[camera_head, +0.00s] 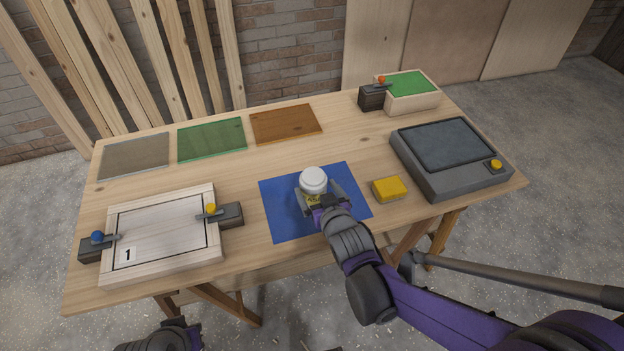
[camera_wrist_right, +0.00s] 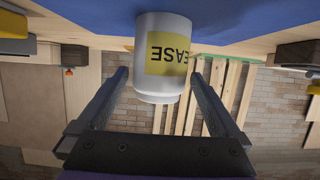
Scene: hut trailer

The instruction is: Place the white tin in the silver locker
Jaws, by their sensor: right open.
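The white tin (camera_head: 313,181) stands upright on a blue mat (camera_head: 278,220) at the middle of the workbench. In the right wrist view, the tin (camera_wrist_right: 163,90) appears upside down, with a yellow label reading "EASE". My right gripper (camera_head: 320,193) is open, with one finger on each side of the tin; gaps show, so it is not gripped. A grey box (camera_head: 450,148) with a closed dark-grey lid and yellow knob, which may be the silver locker, stands at the bench's right. Part of my left arm (camera_head: 165,340) shows at the bottom edge; its jaws are unclear.
A yellow block (camera_head: 390,188) lies between the mat and the grey box. A pale box with a green top (camera_head: 412,84) stands at the back right. A framed wooden panel marked 1 (camera_head: 160,232) is front left. Grey, green and orange panels line the back.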

